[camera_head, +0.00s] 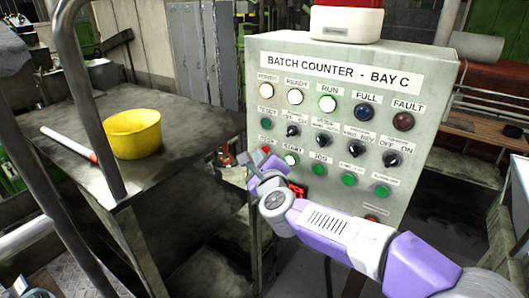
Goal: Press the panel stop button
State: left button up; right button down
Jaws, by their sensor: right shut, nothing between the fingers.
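The grey control panel (440,95), headed "BATCH COUNTER - BAY C", stands upright right of centre. A red button (266,149), which looks like the stop button, sits at the left end of its lower button row, left of the green start button (291,159). My right gripper (254,159) is shut and empty, with its tips just below and left of the red button in the picture. I cannot tell whether they touch the panel. My right arm covers part of the panel's lower left, including part of a red digit display (298,190). My left gripper is out of view.
Black selector knobs (293,131) and other green buttons (349,179) are close by. Another red button (371,220) sits low on the panel. A dark table (60,112) at left bears a yellow bowl (133,134).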

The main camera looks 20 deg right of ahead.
jog(key=shift+w+d, duration=0.2)
jog(key=shift+d, duration=0.1)
jog(key=shift+a, duration=0.1)
jog(key=shift+s+a, duration=0.2)
jog(key=shift+s, duration=0.05)
dwell(0.3)
jog(key=s+a, duration=0.3)
jog(key=a, duration=0.1)
jog(key=shift+s+a, duration=0.35)
jog(key=shift+a, duration=0.05)
jog(key=shift+f, duration=0.1)
dwell(0.3)
